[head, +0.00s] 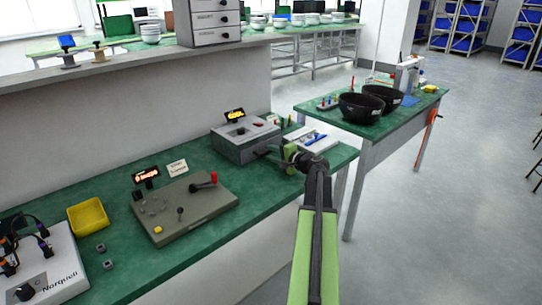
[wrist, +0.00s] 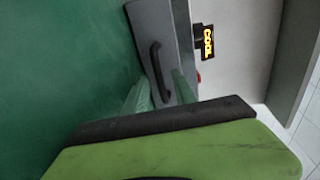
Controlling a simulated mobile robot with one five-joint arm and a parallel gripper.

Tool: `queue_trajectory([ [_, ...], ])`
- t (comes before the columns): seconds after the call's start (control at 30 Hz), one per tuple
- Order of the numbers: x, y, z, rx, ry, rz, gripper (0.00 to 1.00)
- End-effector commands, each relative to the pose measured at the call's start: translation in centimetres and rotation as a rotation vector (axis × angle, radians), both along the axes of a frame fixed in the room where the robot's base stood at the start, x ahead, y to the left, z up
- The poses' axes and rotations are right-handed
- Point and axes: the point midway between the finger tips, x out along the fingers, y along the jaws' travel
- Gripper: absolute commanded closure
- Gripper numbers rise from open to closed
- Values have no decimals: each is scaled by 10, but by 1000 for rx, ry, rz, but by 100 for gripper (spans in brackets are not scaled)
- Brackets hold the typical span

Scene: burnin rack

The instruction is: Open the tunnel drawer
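The tunnel is a grey box (head: 244,142) on the green bench, with a small lit display (head: 234,114) behind it. The box (wrist: 176,35) and the display (wrist: 207,42) also show in the wrist view. A dark bar handle (wrist: 158,70) is on its front face. No open gap shows at the drawer front. My gripper (head: 286,154) is at the front right of the box, close to the handle. In the wrist view my gripper (wrist: 160,90) has its two pale green fingers apart, one on each side of the handle's near end. I cannot tell whether they touch it.
An olive panel (head: 210,208) with a red-knobbed lever stands to the left on the bench. Further left are a yellow bin (head: 88,216) and a white Norquell unit (head: 50,270). A white tray (head: 314,140) lies right of the box. Black bowls (head: 360,107) stand on another table.

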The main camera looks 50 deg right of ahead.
Motion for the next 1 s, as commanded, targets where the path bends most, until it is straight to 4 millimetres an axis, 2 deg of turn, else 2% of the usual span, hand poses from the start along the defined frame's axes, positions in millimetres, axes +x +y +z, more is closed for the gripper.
queue_trajectory([
  [0.1,0,0,0,0,0,0,67],
  [0.37,-1,0,0,0,0,0,100],
  [1.0,-2,-1,0,0,0,-1,100],
])
